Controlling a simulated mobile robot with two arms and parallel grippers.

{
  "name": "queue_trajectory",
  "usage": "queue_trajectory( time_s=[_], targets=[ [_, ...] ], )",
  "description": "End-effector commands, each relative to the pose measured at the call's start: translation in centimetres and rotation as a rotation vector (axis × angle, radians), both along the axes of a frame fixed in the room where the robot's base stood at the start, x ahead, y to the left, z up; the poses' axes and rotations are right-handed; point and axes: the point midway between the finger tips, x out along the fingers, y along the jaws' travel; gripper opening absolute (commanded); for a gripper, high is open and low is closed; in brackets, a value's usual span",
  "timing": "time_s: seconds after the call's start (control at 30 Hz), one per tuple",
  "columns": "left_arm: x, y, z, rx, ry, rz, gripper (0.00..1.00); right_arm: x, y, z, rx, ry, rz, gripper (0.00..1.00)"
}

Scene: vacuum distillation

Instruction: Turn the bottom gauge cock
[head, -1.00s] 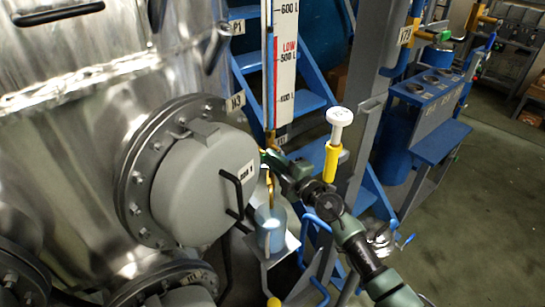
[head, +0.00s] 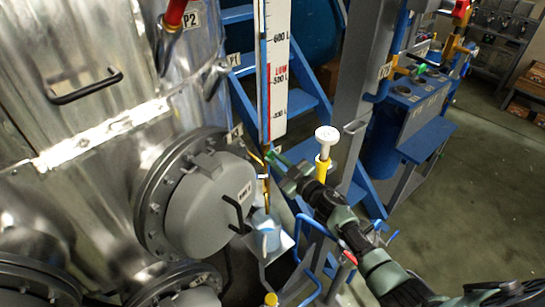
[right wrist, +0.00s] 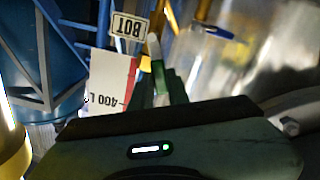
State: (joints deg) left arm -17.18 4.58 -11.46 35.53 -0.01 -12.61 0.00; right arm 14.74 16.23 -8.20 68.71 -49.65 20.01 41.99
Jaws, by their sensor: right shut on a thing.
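The bottom gauge cock (head: 265,152) is a small brass fitting at the foot of the level gauge (head: 275,70), right of the round grey manway cover. My right gripper (head: 279,162) reaches it from the lower right and is shut on its lever. In the right wrist view, the lever (right wrist: 159,78) shows a green sleeve and a pale metal end between the dark fingers (right wrist: 172,92). A BOT tag (right wrist: 129,25) is beside it. The fingers partly hide the lever, so its exact angle is hard to tell. My left gripper is not in view.
The manway cover (head: 208,205) with black handles is close left of the gripper. A light blue cup (head: 266,232) stands on a small shelf below. A white-topped yellow post (head: 326,140) and grey column (head: 362,90) stand right. Blue stairs are behind; open floor lies right.

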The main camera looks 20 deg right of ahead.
Motion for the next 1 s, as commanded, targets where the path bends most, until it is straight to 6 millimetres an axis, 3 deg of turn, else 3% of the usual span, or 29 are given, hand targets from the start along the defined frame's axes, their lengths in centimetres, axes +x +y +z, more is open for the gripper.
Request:
queue_trajectory(
  time_s=[0.33, 0.9, 0.93, 0.97, 1.0],
  targets=[
    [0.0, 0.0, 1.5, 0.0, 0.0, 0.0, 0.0, 0.2, -0.7, 0.3, 0.145, 0.055, 0.0, 0.0],
    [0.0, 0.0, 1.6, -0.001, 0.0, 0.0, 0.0, 0.3, -0.9, 0.2, 0.174, 0.063, 0.001, 0.0],
    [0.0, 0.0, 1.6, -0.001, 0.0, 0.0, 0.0, 0.3, -0.9, 0.2, 0.174, 0.063, 0.001, 0.19],
    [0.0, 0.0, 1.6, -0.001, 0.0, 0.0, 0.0, 0.3, -0.9, 0.2, 0.173, 0.064, 0.0, 0.25],
    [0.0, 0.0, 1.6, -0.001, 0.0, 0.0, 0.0, 0.3, -0.9, 0.2, 0.174, 0.064, -0.001, 0.25]
  ],
)
